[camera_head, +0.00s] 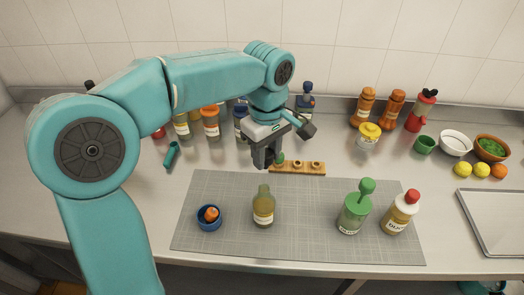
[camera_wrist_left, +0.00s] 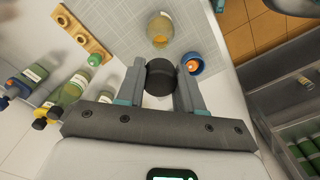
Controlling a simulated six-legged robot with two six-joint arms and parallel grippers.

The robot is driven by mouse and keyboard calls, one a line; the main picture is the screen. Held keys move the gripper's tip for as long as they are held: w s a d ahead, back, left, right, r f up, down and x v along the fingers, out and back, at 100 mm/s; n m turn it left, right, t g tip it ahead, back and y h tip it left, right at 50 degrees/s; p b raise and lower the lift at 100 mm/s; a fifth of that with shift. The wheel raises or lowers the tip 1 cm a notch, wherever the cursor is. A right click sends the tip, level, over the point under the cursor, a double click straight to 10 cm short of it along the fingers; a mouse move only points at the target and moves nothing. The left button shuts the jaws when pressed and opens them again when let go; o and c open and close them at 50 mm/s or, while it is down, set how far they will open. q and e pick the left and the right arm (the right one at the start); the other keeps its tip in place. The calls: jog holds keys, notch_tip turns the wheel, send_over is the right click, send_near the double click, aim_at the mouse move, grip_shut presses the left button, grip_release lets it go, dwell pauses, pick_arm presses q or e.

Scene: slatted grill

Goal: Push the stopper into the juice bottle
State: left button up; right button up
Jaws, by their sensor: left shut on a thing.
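My left gripper (camera_head: 267,160) points down above the back of the grey mat, behind an open amber bottle that looks like the juice bottle (camera_head: 264,208). In the left wrist view its fingers are shut on a dark round piece, apparently the stopper (camera_wrist_left: 160,77). The piece cannot be made out in the head view. The bottle stands upright on the mat with nothing in its neck. It also shows in the wrist view (camera_wrist_left: 160,28), beyond the held piece and apart from it. My right gripper is not in view.
A blue bowl (camera_head: 209,224) with an orange piece stands left of the bottle. A green bottle (camera_head: 354,214) and a red-capped bottle (camera_head: 398,213) stand right. Several bottles line the back.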

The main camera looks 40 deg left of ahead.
pick_arm(q)
jog(key=shift+s+a, duration=0.1)
jog(key=shift+a, duration=0.25)
jog(key=shift+f, duration=0.15)
jog(key=shift+d+f+b, duration=0.3)
jog(key=shift+f+b, duration=0.2)
jog(key=shift+b, duration=0.05)
notch_tip(320, 180, down, 4)
jog(key=b, duration=0.3)
jog(key=shift+a+f, duration=0.1)
jog(key=shift+f, duration=0.15)
jog(key=shift+f+b, duration=0.6)
jog(key=shift+b, duration=0.05)
jog(key=shift+a, duration=0.1)
